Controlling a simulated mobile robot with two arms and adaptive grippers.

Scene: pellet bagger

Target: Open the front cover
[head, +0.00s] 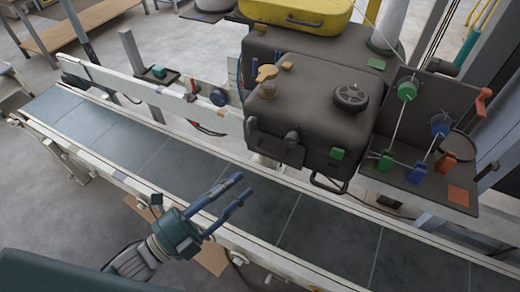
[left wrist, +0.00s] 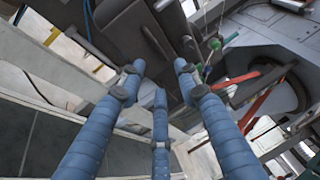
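The pellet bagger's dark grey-brown housing (head: 318,112) hangs over the conveyor in the head view. I take its front section, with a black bar handle (head: 328,186) at the lower edge, to be the front cover; it looks shut. My left gripper (head: 243,184) is over the conveyor, left of the handle and apart from it. Its blue fingers are spread with nothing between them. The left wrist view shows the spread fingers (left wrist: 158,76) with dark machine parts (left wrist: 135,35) beyond. I cannot make out the handle there. My right gripper is in neither view.
The conveyor belt (head: 135,150) runs diagonally below the housing, with pale side rails. A panel with green, blue and red fittings (head: 450,140) stands right of the housing. A yellow case (head: 295,12) is behind it. The space between gripper and handle looks clear.

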